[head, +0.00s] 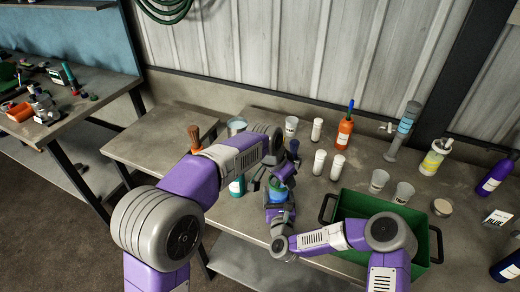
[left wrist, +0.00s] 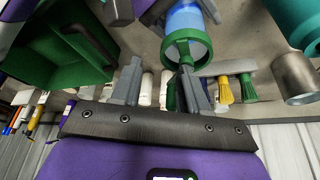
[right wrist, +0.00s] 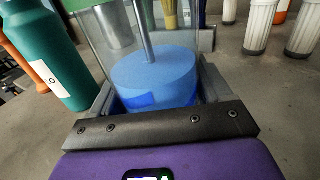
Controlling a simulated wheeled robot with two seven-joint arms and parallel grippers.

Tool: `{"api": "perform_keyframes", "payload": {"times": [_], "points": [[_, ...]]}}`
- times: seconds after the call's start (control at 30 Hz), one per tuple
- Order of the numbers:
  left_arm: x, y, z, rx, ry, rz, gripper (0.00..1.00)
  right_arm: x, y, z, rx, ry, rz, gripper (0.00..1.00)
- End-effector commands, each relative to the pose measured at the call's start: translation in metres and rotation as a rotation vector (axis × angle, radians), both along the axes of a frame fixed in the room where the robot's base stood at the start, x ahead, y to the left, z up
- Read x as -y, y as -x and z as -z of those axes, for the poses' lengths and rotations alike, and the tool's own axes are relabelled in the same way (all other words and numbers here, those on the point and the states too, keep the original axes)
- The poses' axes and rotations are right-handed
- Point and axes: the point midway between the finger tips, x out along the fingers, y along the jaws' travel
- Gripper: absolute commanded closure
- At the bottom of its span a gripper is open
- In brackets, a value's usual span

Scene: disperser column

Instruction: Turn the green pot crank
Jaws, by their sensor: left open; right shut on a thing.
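The green pot (head: 277,193) is a clear jar with blue inside and a green top; it stands at the front of the table. In the right wrist view its clear body (right wrist: 155,75) holds a blue disc on a grey rod. My right gripper (right wrist: 155,100) is shut on this body. In the left wrist view its green rim (left wrist: 187,42) is close above my left gripper (left wrist: 162,80), which is open. A green part shows at the rim's middle near one finger; I cannot tell whether this is the crank or whether the finger touches it. My left arm partly covers the pot in the head view.
A green crate (head: 340,212) stands right of the pot, partly under my right arm. A teal bottle (right wrist: 45,55) is close to the pot's left. Brushes (left wrist: 235,88) are near my left gripper. White cups and bottles (head: 328,160) stand behind, to the right.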

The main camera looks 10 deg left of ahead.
Motion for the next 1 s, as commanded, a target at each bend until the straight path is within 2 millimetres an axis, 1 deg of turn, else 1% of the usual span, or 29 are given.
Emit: {"api": "perform_keyframes", "payload": {"times": [0.67,0.7,1.0], "points": [[-0.024,-0.001,0.001,-0.001,0.0,0.595,0.56,0.0,0.0,0.0,0.0,0.0,0.0,0.66],[-0.027,-0.001,-0.005,0.005,0.003,0.617,0.56,0.0,0.0,0.0,0.0,0.0,0.0,0.66],[-0.05,0.003,-0.063,0.006,0.002,0.61,0.56,0.0,0.0,0.0,-0.001,0.0,0.0,0.66]]}}
